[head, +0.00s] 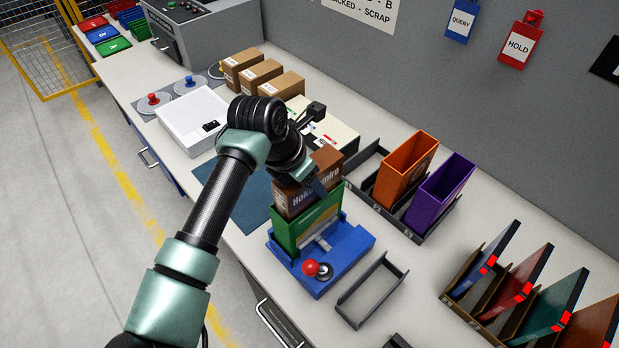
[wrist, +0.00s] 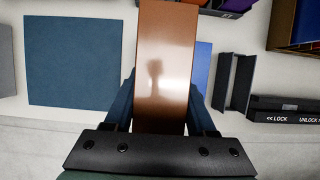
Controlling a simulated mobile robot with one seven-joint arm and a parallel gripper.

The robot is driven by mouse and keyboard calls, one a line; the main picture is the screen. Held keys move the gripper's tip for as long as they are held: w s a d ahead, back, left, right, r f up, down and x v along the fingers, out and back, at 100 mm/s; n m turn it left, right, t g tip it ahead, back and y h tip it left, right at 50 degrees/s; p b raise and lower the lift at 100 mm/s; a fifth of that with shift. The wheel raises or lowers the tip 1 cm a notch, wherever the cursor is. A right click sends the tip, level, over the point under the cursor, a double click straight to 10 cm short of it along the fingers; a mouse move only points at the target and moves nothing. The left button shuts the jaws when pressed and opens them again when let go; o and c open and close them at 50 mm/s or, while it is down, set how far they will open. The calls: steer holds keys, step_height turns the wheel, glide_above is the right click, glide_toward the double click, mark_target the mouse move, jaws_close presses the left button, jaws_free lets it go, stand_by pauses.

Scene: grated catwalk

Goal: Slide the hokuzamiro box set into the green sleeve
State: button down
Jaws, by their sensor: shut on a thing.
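The brown hokuzamiro box set (head: 296,198) is upright above the green sleeve (head: 290,234), its lettering facing the head camera. Its lower edge is at the sleeve's top opening, the bottom hidden behind the sleeve's rim; I cannot tell how far inside it is. The sleeve stands in a blue fixture (head: 345,250) with a red-knobbed lever (head: 311,268). My gripper (head: 318,184) is shut on the box from above. In the wrist view the glossy brown box (wrist: 166,65) is between the two fingers of my gripper (wrist: 163,112); the green sleeve is hidden there.
An orange sleeve (head: 405,168) and a purple sleeve (head: 442,190) stand in a dark rack to the right. An empty dark bracket (head: 370,290) lies near the fixture. Slim coloured cases (head: 530,305) fill a rack at lower right. A dark blue mat (head: 248,195) lies left.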

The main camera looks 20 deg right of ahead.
steer(key=shift+f, duration=0.3)
jaws_free()
steer(key=shift+r, duration=0.1)
steer(key=shift+r+p, duration=2.5)
steer(key=shift+r, duration=1.4)
